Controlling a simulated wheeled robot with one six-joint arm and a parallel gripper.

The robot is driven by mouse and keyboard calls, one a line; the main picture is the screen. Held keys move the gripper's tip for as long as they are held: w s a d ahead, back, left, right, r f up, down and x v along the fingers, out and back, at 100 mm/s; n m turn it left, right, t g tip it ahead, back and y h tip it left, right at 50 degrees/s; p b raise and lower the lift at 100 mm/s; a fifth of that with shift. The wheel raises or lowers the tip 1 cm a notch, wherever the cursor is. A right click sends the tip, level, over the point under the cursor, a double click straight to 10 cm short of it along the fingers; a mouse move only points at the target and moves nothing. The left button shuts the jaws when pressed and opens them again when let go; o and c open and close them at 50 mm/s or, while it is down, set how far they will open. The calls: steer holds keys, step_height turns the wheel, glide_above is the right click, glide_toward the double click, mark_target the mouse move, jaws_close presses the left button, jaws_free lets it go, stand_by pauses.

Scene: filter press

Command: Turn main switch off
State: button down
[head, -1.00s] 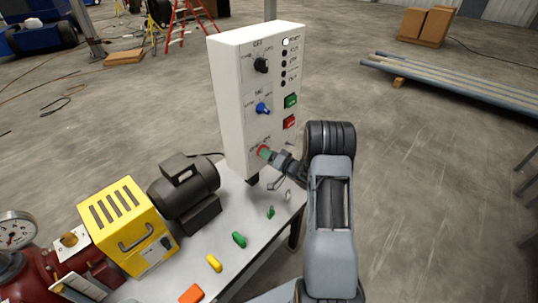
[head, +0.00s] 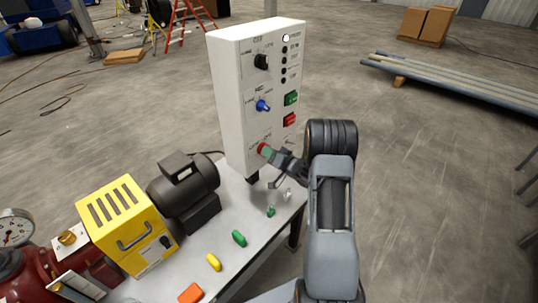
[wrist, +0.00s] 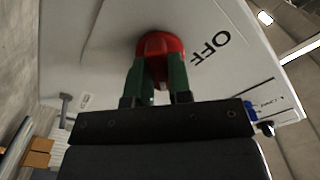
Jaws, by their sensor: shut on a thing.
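The main switch is a red knob (head: 263,149) low on the front of the white control box (head: 228,95). In the wrist view the red knob (wrist: 160,46) sits between my green fingertips, with the label "OFF" (wrist: 210,47) beside it. My gripper (head: 271,153) reaches the knob from the right, and in the wrist view my gripper (wrist: 160,72) is shut on it. The fingers hide part of the knob, so its exact pointer direction is hard to read.
Above the switch are a blue knob (head: 263,106), a black knob (head: 261,62), a green button (head: 291,99) and a red button (head: 289,119). A motor (head: 184,185) and a yellow box (head: 128,222) stand left on the table (head: 235,263). Several small coloured pieces lie there.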

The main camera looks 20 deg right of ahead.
steer(key=n+b, duration=1.6)
steer(key=b, duration=0.4)
steer(key=shift+f+n+b, duration=0.15)
steer(key=shift+n+b, duration=0.25)
steer(key=shift+n, duration=0.3)
steer(key=c, duration=1)
jaws_free()
steer(key=shift+c, duration=0.2)
steer(key=v, duration=1.3)
steer(key=shift+s+d, duration=0.15)
steer(key=shift+s, duration=0.2)
